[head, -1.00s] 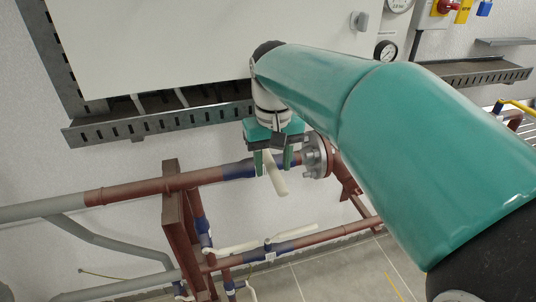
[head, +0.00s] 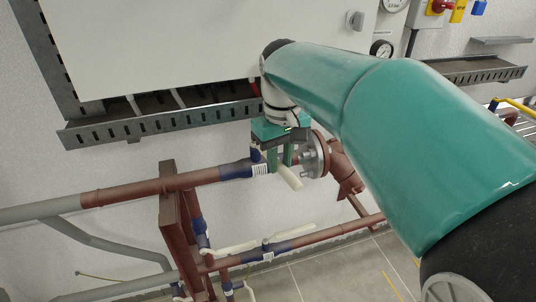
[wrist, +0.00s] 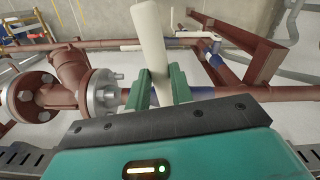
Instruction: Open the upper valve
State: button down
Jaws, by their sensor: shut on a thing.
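The upper valve's cream lever handle (head: 289,178) sits on the upper pipe, at its blue section (head: 236,170) just left of the grey flange. In the head view the handle slants down and to the right. My gripper (head: 280,158) reaches down over it from above, its green fingers on either side of the handle. In the wrist view the handle (wrist: 151,40) rises between the two green fingers of my gripper (wrist: 158,88), which is shut on it. The valve body is mostly hidden behind the fingers.
A grey flange (head: 315,155) stands close to the right of my gripper. A slotted cable tray (head: 165,120) and white cabinet (head: 200,45) are above. A lower pipe with another cream-handled valve (head: 268,246) runs below. A brown upright post (head: 172,225) stands left.

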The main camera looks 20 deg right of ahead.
jog(key=w+d+n, duration=0.4)
jog(key=d+n, duration=0.3)
jog(key=n, duration=0.1)
jog(key=shift+w+d, duration=0.15)
jog(key=shift+w, duration=0.1)
jog(key=shift+r, duration=0.1)
jog(key=c, duration=1.2)
grip_release()
notch_tip(320, 180, up, 14)
